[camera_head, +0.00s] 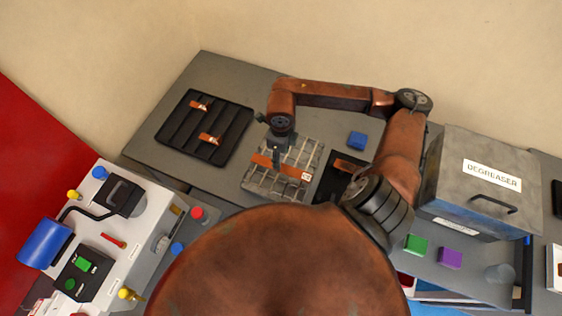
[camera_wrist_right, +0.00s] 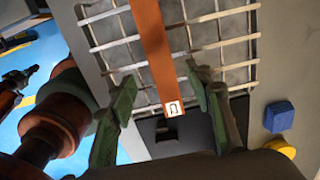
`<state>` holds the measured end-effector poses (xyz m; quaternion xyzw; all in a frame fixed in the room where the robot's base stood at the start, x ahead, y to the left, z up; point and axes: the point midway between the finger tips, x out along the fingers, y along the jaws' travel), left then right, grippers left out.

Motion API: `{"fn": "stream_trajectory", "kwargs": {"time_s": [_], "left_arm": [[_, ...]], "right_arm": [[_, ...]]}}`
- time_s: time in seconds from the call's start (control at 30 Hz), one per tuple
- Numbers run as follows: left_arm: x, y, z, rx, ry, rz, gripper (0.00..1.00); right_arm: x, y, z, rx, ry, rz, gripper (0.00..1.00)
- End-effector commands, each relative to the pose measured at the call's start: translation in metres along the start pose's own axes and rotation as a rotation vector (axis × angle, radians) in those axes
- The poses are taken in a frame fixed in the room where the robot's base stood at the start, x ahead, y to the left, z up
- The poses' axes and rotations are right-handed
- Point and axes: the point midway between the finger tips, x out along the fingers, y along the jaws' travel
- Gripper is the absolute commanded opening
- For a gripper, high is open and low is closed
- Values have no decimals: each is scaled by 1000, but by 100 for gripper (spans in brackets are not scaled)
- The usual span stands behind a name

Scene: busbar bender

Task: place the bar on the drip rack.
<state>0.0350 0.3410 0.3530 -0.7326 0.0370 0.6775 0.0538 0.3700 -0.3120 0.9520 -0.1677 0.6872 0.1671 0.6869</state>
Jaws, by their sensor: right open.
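The copper bar (camera_head: 293,172) with a white tag at its right end lies across the wire drip rack (camera_head: 254,183). My right gripper (camera_head: 279,160) is above the bar's middle, pointing down. In the right wrist view, its green fingers (camera_wrist_right: 162,84) are open, one on each side of the bar (camera_wrist_right: 152,40), with gaps between. The bar's tagged end reaches past the edge of the rack (camera_wrist_right: 232,38) there. Whether the bar touches the wires all along is hard to tell. My left gripper is not in view.
A black slotted tray (camera_head: 178,130) with two copper pieces is left of the rack. A dark tray (camera_head: 328,189) with another copper piece and a blue block (camera_head: 357,140) are to the right. The degreaser box (camera_head: 480,180) stands at the right; the bender (camera_head: 125,240) is at the lower left.

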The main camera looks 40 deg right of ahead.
Motion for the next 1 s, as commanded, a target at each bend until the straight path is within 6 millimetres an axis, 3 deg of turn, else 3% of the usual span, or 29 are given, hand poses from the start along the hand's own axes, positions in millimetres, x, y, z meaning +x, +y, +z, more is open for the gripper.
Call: {"fn": "stream_trajectory", "kwargs": {"time_s": [0.1, 0.33, 1.0], "left_arm": [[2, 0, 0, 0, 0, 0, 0], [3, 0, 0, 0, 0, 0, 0], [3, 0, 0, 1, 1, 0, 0]], "right_arm": [[-24, -1, 1, -2, -3, -4, 46], [-52, 0, 0, -1, -1, -1, 46], [-57, 0, 0, -1, 0, 0, 46]]}}
